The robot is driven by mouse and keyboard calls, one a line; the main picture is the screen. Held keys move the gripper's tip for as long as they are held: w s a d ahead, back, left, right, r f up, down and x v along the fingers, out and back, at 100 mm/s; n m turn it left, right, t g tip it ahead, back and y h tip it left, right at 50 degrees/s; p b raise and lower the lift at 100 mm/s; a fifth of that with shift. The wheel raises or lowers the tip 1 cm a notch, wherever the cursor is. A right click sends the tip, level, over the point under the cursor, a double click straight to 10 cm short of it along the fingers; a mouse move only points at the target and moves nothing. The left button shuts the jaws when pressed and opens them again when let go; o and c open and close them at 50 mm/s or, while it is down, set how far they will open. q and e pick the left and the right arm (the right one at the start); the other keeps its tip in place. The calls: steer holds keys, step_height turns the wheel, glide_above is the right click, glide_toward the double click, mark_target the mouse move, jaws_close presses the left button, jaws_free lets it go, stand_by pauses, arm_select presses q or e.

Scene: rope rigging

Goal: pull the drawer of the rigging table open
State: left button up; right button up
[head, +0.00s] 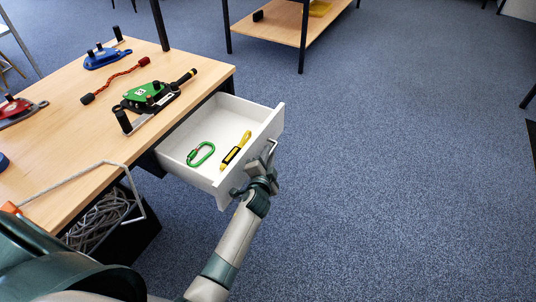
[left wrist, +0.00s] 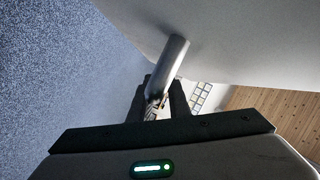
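The white drawer (head: 270,127) of the rigging table (head: 75,85) stands well out from under the tabletop, its inside in view. In the left wrist view its front (left wrist: 245,40) is a large pale surface at the top. A grey metal handle (head: 271,152) is on the front; its bar (left wrist: 170,65) runs down between my dark fingers in the left wrist view. My left gripper (head: 262,170) is at the drawer front, its fingers (left wrist: 157,102) closed around the handle bar. My right gripper is in neither view.
A green carabiner (head: 201,154) and a yellow-and-black tool (head: 236,149) lie in the drawer. Red, blue and green rigging devices and a red cord (head: 117,80) lie on the tabletop. A bin of rope (head: 100,222) is below. Blue carpet (head: 400,160) to the right is clear.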

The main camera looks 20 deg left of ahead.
arm_select(q)
steer(key=shift+o, duration=0.8)
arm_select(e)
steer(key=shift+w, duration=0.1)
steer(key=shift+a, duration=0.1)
arm_select(q)
steer(key=shift+s, duration=0.1)
